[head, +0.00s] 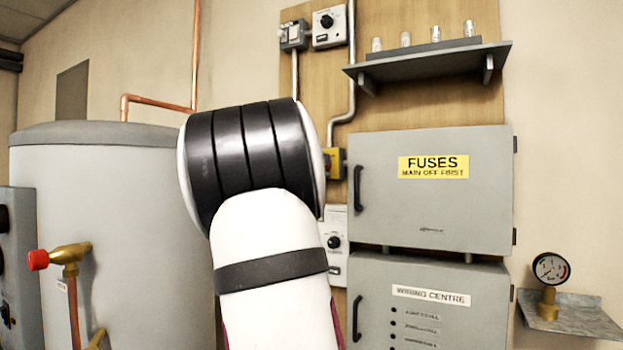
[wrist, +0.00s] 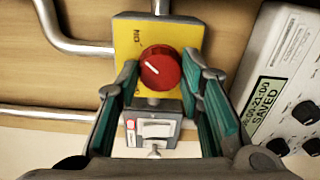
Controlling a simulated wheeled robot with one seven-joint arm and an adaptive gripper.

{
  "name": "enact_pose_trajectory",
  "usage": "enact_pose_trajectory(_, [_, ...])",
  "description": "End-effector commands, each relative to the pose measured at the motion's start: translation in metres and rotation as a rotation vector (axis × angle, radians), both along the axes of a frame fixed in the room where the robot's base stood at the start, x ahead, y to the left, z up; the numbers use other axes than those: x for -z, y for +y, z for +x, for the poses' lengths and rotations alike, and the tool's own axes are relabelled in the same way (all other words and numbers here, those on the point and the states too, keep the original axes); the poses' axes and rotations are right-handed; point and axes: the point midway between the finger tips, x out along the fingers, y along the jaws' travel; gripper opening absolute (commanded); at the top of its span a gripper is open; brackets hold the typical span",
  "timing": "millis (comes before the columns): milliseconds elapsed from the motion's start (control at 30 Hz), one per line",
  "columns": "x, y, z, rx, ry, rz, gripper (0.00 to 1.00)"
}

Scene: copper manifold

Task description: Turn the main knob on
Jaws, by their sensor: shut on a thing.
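The main knob is a red round knob (wrist: 164,72) on a yellow plate (wrist: 158,34) in the wrist view. A white pointer mark on it slants to the upper left. My gripper (wrist: 160,73) has its green-padded fingers on the left and right sides of the knob and is shut on it. In the head view a bit of the yellow switch box (head: 328,165) shows beside my arm.
Below the yellow plate is a grey switch box (wrist: 155,130). Metal conduits (wrist: 75,45) run to the left. A white controller with a display (wrist: 280,100) is at the right. In the head view, the FUSES cabinet (head: 430,205) is right of my arm and a tank (head: 100,190) is left.

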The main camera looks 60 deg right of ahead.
Motion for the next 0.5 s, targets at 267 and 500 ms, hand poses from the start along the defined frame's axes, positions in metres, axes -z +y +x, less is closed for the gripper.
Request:
enact_pose_trajectory(267, [0.0037, -0.0004, 0.0004, 0.002, -0.073, 0.011, 0.06])
enact_pose_trajectory(500, [0.0028, -0.0004, 0.0000, 0.002, -0.086, 0.012, 0.06])
